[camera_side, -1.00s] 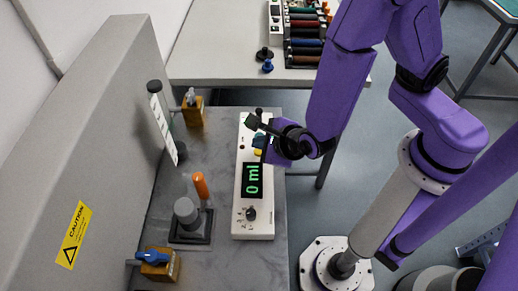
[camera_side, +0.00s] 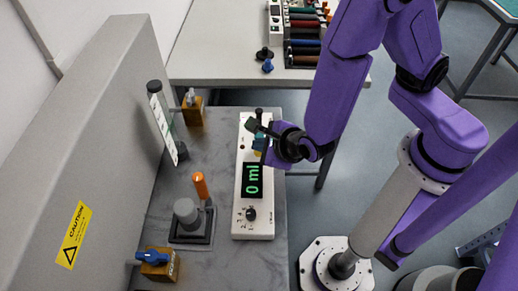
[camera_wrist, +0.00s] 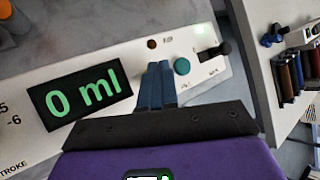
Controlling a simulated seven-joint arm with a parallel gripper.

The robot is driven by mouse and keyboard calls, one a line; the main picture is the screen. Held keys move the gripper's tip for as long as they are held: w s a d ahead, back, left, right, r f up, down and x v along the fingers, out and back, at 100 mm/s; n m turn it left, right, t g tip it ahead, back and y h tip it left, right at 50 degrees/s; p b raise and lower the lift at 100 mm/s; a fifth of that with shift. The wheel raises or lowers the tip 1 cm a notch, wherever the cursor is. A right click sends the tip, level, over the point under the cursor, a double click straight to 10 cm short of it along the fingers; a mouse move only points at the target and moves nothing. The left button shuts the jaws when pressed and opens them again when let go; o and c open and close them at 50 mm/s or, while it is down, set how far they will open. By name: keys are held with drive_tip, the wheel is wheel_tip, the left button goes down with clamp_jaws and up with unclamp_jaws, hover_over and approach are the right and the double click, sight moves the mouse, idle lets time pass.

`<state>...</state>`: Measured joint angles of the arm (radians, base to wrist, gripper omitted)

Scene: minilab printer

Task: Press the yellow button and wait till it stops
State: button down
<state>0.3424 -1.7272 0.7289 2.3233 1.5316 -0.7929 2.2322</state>
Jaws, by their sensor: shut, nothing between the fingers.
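The white control panel (camera_side: 242,215) lies on the grey bench, and its black display (camera_side: 252,180) reads "0 ml" in green; the display also shows in the wrist view (camera_wrist: 84,98). The yellow button (camera_side: 257,153) is mostly hidden by my gripper in the side view. In the wrist view my fingers cover the place where it sits. My gripper (camera_side: 259,146) is shut and empty, its blue fingertips (camera_wrist: 157,68) down over the panel above the display. I cannot tell whether they touch the button. A green button (camera_wrist: 182,66) is just right of the fingers.
A black switch (camera_wrist: 213,51) is at the panel's far end, near a lit green lamp. A black knob (camera_side: 251,214) is at the near end.

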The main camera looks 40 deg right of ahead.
drive_tip(key=shift+f, duration=0.2)
drive_tip(key=shift+r, duration=0.15)
idle(0.4)
drive_tip(key=shift+r, duration=0.75)
drive_tip(key=shift+r, duration=2.5)
